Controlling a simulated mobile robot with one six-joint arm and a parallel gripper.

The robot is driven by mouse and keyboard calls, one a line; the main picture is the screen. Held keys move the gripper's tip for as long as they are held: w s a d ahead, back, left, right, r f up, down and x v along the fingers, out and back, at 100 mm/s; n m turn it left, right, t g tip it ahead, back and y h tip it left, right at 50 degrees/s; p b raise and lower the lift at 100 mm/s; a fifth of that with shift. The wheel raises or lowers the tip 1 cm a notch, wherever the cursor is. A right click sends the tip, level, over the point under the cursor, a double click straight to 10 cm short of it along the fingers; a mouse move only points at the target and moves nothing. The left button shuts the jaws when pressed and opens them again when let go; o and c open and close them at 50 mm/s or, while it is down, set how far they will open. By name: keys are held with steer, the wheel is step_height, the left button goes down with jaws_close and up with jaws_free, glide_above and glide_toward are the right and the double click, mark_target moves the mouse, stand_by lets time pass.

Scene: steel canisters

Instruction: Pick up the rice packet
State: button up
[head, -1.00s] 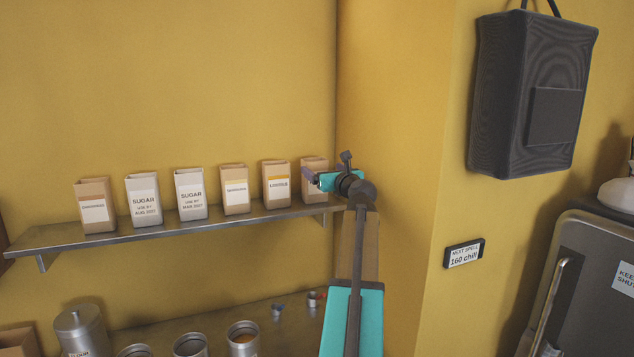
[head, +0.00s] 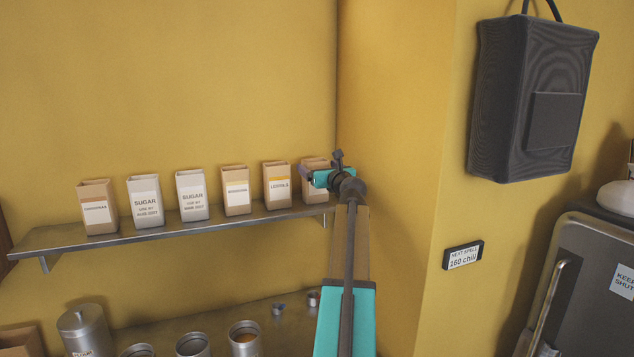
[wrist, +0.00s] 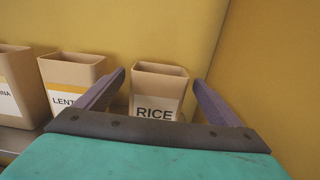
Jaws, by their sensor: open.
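The rice packet (wrist: 158,88) is a tan, open-topped paper packet with a white label reading RICE in the wrist view. In the head view the rice packet (head: 314,164) stands at the right end of the steel shelf, mostly hidden behind my gripper. My gripper (wrist: 160,97) is open, with one purple-grey finger on each side of the packet as seen in the wrist view. I cannot tell how deep the packet sits between the fingers. In the head view my gripper (head: 320,168) is in front of the packet.
The lentils packet (head: 277,183) stands close to the left. Further left on the shelf (head: 155,232) are several more packets, including sugar (head: 192,194). The yellow corner wall (head: 390,150) is close on the right. Steel canisters (head: 245,340) stand on the counter below.

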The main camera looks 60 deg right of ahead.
steer(key=shift+p+x, duration=0.35)
steer(key=shift+x, duration=1.1)
steer(key=shift+c, duration=0.4)
steer(key=c, duration=1.8)
